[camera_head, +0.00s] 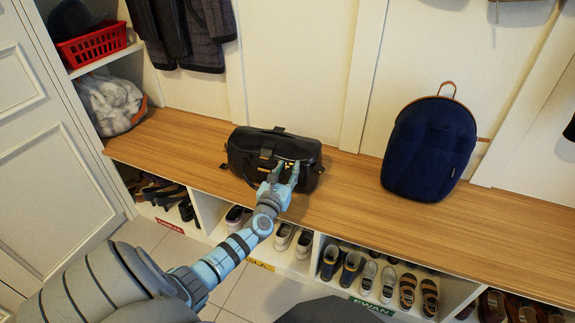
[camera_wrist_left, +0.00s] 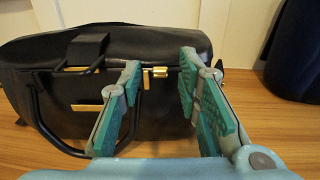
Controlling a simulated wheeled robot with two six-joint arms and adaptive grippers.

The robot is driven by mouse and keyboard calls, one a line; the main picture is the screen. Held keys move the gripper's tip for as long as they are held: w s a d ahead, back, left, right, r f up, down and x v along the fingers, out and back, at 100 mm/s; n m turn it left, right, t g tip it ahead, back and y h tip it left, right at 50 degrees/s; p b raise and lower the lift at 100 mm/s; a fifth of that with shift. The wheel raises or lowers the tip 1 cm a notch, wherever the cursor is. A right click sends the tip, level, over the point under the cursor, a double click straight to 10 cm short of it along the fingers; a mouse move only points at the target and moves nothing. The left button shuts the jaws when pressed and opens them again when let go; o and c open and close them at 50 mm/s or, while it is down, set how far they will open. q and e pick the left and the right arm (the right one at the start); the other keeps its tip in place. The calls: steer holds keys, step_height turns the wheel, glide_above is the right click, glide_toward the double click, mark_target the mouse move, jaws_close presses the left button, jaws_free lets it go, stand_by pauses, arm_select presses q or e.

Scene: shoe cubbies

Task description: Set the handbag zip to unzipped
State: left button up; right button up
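A black handbag (camera_head: 246,146) sits upright on the wooden bench. It fills much of the left wrist view (camera_wrist_left: 50,57), with dark handles, a strap with gold fittings and a gold zip pull (camera_wrist_left: 155,73) near the top edge. My left gripper (camera_head: 283,171) is at the bag's front right side. In the left wrist view its two teal-padded fingers (camera_wrist_left: 160,80) are apart, with the gold zip pull showing between the tips. I cannot tell whether a finger touches the bag. My right gripper is in neither view.
The wooden bench (camera_head: 345,200) has clear room on both sides of the bag. A dark blue backpack (camera_head: 430,150) stands to the right. A plastic bag (camera_head: 110,103) lies at the left end, below a red basket (camera_head: 92,45). Shoes fill the cubbies below.

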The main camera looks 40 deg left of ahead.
arm_select(q)
steer(key=v, duration=1.2)
